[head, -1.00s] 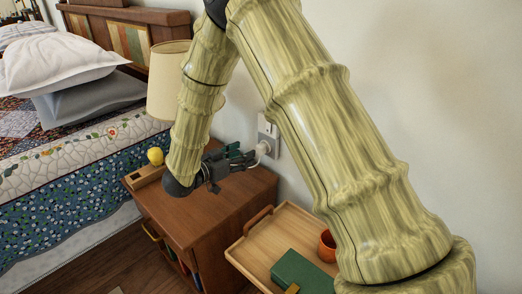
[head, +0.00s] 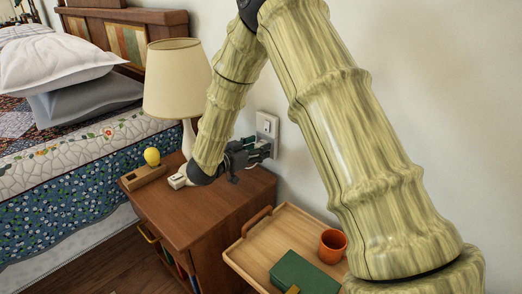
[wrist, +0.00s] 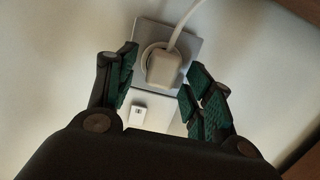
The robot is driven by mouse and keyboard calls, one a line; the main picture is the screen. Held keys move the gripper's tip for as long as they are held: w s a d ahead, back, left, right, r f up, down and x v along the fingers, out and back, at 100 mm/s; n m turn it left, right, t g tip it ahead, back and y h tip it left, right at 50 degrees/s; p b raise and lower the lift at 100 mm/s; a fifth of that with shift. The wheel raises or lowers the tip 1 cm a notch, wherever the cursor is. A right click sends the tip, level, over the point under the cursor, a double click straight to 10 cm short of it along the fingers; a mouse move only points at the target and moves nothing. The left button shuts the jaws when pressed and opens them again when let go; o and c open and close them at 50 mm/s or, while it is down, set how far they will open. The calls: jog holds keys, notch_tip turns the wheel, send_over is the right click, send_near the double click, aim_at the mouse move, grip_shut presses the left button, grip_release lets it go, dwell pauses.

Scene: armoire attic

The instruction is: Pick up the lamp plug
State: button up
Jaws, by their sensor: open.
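The lamp plug (wrist: 163,68) is a pale block with a white cord rising from its top. It sits at the round socket of a square wall plate in the wrist view. My gripper (wrist: 158,78) is open, with its green-padded fingers on either side of the plug and a visible gap on both sides. In the head view my gripper (head: 262,150) is close to the wall, at the lower part of the outlet plate (head: 268,125), and hides the plug. The lamp (head: 178,82) has a cream shade and stands on the nightstand (head: 222,205) behind my arm.
A yellow bulb-like thing (head: 152,156) on a wooden block and a small white object (head: 177,181) are on the nightstand. A wooden tray (head: 252,257) holds an orange cup (head: 332,246) and a green box (head: 304,273). The bed (head: 90,175) is at left.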

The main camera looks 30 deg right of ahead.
grip_shut()
jog(key=shift+a+r+p, duration=0.3)
jog(key=shift+a+r, duration=0.05)
jog(key=shift+r, duration=0.1)
jog(key=s+a+r+p, duration=0.1)
jog(key=s+a+r, duration=0.1)
jog(key=a, duration=0.4)
jog(key=s+a+r+p, duration=0.2)
jog(key=a+r, duration=0.3)
jog(key=a, duration=0.1)
jog(key=shift+s+a, duration=0.25)
jog(key=shift+a, duration=0.05)
